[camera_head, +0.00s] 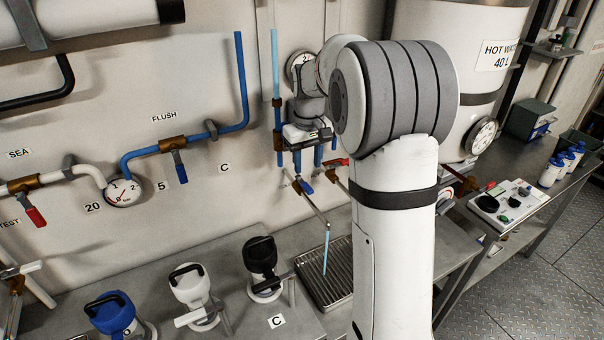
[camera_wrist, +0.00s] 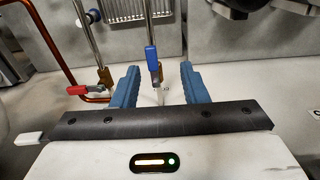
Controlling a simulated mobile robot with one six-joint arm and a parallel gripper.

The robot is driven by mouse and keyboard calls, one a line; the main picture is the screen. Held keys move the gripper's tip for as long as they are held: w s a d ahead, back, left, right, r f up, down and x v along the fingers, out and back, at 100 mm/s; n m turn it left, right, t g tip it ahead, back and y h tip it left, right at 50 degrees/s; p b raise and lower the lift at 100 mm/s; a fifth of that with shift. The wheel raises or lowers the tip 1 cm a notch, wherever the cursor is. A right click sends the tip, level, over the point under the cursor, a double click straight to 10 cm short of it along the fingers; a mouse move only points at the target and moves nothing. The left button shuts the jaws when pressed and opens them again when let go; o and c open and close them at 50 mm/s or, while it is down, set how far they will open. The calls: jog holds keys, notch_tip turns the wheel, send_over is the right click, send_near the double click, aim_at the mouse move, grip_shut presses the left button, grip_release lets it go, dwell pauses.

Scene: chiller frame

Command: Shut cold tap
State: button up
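The cold tap's blue lever (camera_head: 304,187) sits on a brass valve by the wall, above the drain tray. A pale blue stream (camera_head: 326,252) runs from the spout down to the tray. My gripper (camera_head: 308,168) points down just above the lever. In the wrist view the blue lever (camera_wrist: 151,58) shows in the gap between the two blue fingers of my gripper (camera_wrist: 160,68), closer to the left finger. The fingers are apart and hold nothing. I cannot tell whether the lever is between the tips or beyond them.
A red lever (camera_wrist: 76,90) on a red pipe is left of my fingers in the wrist view. The drain tray (camera_head: 315,291) is below the spout. The white hot water tank (camera_head: 470,40) stands to the right. Several capped fittings, including a black one (camera_head: 262,262), stand on the left counter.

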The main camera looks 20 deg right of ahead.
aim_at(308, 187)
jog(key=w+f, duration=0.1)
jog(key=w+d+f, duration=0.1)
jog(key=w, duration=0.1)
jog(key=shift+w+d+f, duration=0.15)
jog(key=shift+w+f, duration=0.15)
notch_tip(308, 187, down, 8)
jog(key=shift+r+p, duration=0.25)
jog(key=shift+p, duration=0.75)
jog(key=shift+c, duration=0.6)
grip_shut()
